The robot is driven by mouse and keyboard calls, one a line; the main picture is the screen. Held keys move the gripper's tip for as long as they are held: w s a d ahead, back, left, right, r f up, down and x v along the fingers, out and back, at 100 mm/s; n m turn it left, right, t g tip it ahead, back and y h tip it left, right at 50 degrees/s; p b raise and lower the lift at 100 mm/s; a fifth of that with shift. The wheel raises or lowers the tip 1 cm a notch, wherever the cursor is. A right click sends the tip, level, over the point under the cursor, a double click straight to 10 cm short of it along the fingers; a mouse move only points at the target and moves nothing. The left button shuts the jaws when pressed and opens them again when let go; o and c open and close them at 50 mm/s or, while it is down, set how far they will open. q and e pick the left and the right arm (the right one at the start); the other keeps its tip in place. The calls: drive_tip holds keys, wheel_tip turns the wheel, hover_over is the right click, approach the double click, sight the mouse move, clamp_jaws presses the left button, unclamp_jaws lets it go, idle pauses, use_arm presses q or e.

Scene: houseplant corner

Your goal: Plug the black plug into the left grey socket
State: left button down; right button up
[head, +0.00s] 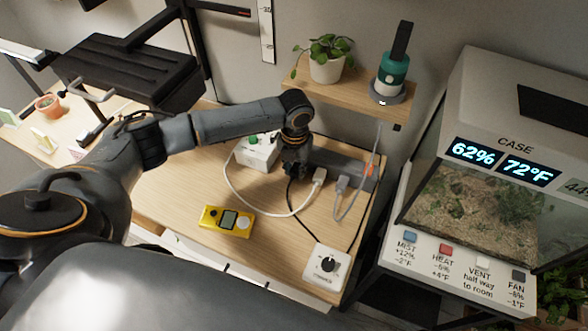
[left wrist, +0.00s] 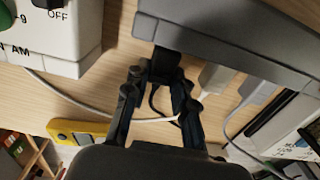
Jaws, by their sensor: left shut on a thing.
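My left gripper (head: 293,170) is low over the table at the left end of the grey power strip (head: 345,168). In the left wrist view its fingers (left wrist: 158,76) are shut on the black plug (left wrist: 165,62), whose black cord hangs below. The plug's front meets the near edge of the strip (left wrist: 235,38) in that view; I cannot tell whether it is seated. The left socket's face is hidden. A white plug (head: 319,175) and a grey plug (head: 342,183) sit at the strip to the right. My right gripper is not in view.
A white timer box (head: 256,154) stands close left of the gripper. A yellow meter (head: 228,221) and a white dial box (head: 326,264) lie nearer. White and grey cords loop across the table. A wooden shelf (head: 298,80) with a potted plant (head: 326,66) overhangs behind.

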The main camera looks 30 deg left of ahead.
use_arm(q)
drive_tip(key=shift+w, duration=0.3)
drive_tip(key=c, duration=1)
unclamp_jaws()
drive_tip(key=shift+s, duration=0.1)
